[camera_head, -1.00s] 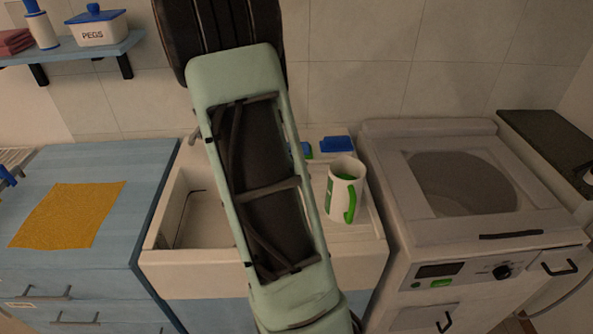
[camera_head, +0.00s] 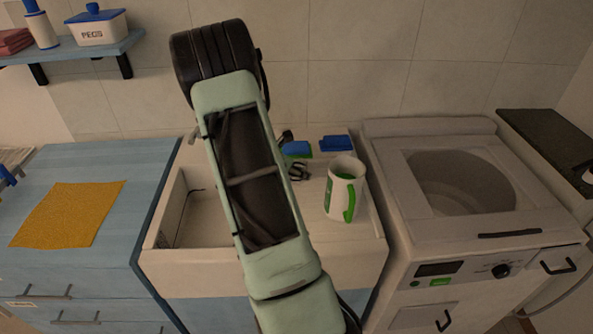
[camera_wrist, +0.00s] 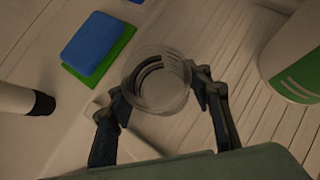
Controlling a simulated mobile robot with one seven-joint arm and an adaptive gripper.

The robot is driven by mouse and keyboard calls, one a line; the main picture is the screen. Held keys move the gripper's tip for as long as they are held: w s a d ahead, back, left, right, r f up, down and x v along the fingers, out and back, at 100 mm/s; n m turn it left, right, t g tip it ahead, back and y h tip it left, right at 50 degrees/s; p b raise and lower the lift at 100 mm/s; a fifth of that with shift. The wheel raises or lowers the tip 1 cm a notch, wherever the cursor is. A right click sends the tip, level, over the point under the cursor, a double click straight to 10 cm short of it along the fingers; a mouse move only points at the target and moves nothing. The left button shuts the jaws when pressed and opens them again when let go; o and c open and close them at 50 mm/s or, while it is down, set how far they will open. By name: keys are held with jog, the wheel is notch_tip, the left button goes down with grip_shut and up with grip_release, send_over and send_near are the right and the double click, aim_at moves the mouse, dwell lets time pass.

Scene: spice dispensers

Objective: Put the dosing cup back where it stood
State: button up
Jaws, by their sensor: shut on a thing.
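The dosing cup (camera_wrist: 150,98) is a small clear round cup in the middle of the wrist view. My gripper (camera_wrist: 160,86) is shut on it, with one dark finger on each side. In the head view my gripper (camera_head: 299,170) shows just right of my arm, over the back of the sink's ribbed drainboard (camera_head: 318,235), left of the mug. I cannot make out the cup there. How far its base is above the surface is hard to tell.
A blue and green sponge (camera_head: 297,149) and another blue item (camera_head: 337,143) lie behind. The sink basin (camera_head: 205,215) is left, the washing machine (camera_head: 470,225) right.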

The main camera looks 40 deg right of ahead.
jog(key=shift+f+b, duration=0.25)
jog(key=shift+b, duration=0.05)
jog(key=o, duration=1.5)
jog(key=shift+r, duration=0.1)
jog(key=shift+r, duration=0.1)
jog(key=shift+r+p, duration=0.2)
jog(key=shift+p, duration=0.25)
jog(key=v, duration=1.1)
jog(key=shift+a+r, duration=0.2)
jog(key=shift+a, duration=0.15)
